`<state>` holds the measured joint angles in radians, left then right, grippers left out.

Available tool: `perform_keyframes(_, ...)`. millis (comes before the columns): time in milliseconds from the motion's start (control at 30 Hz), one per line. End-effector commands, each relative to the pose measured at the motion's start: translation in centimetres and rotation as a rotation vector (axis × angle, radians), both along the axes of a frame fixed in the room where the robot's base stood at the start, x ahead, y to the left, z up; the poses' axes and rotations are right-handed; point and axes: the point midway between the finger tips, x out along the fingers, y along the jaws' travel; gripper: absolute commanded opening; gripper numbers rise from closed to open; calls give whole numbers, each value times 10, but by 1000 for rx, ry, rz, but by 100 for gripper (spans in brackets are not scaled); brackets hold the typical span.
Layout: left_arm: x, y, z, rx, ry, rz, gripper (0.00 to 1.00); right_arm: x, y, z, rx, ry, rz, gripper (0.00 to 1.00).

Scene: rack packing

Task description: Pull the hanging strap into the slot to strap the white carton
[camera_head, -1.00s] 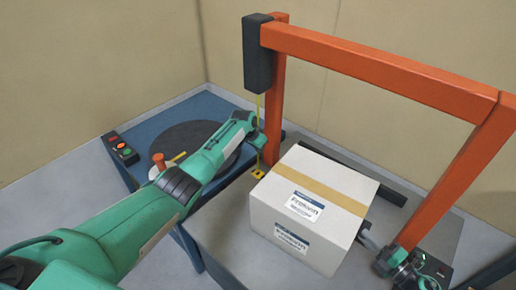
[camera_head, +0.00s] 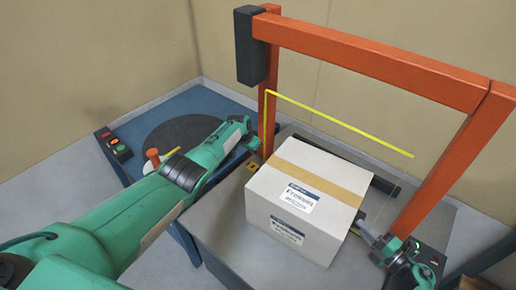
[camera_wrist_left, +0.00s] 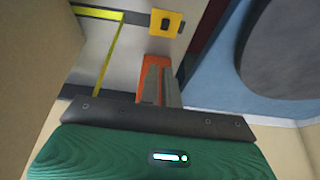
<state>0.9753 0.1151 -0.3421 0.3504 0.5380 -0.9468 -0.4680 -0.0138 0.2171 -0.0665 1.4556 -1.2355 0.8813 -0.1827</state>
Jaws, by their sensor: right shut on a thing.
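The white carton (camera_head: 325,168), with brown tape along its top, sits on the grey machine table. The yellow strap (camera_head: 340,124) rises by the left post, bends and runs right above the carton; its right part thins to a faint line toward my right gripper (camera_head: 366,234). That gripper is shut beside the carton's right side, seemingly on the strap, though the grip is tiny in view. A small yellow plate with a dark slot (camera_wrist_left: 166,23) shows also left of the carton (camera_head: 254,166). My left gripper (camera_wrist_left: 160,85) is near the left post; its fingers look close together, and their gap is unclear.
An orange arch (camera_head: 380,62) spans the table, with a dark box (camera_head: 249,46) on its left post. A blue table (camera_head: 140,118) with a dark disc (camera_head: 185,138) and a button box (camera_head: 114,146) stands at the left. Dark bars lie behind the carton.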

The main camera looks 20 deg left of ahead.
Motion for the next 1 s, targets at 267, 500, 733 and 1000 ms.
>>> perform_keyframes(267, 0, 0, 0, 0, -1, 0, 26, 0, 0, -1, -1, 1, 0, 0)
perform_keyframes(500, 0, 0, 0, 0, -1, 0, 26, 0, 0, -1, -1, 1, 0, 0)
perform_keyframes(733, -1, 1, 4, 0, -2, -1, 26, 0, 0, -1, -1, 1, -1, 0)
perform_keyframes(1000, -8, 4, 20, -1, -3, -1, 26, 0, 0, -1, -1, 1, -1, 0)
